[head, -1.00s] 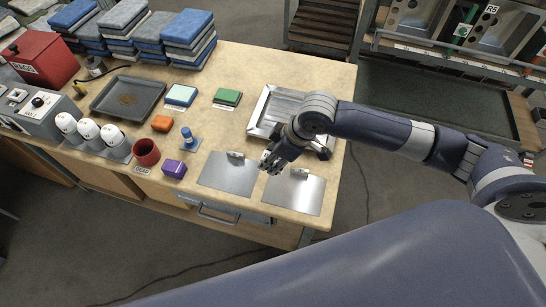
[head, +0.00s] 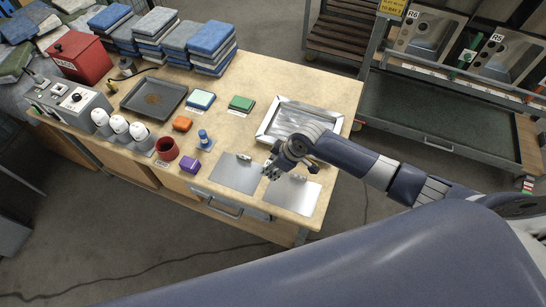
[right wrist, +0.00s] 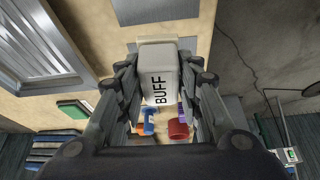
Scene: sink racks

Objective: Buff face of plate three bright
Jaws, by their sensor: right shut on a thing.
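My right gripper (head: 270,172) is over the gap between two flat metal plates, a left plate (head: 230,174) and a right plate (head: 293,197), on the wooden bench. Each plate has a small upright tab at its far edge; I cannot read a number on either. In the right wrist view, my right gripper (right wrist: 160,95) is shut on a pale block (right wrist: 158,60) marked BUFF, held between its fingers. The block is hard to make out in the head view. I cannot tell whether it touches a plate. My left gripper is out of view.
A framed metal panel (head: 277,117) lies just beyond the gripper. Stacked cloths (head: 209,42) are at the back.

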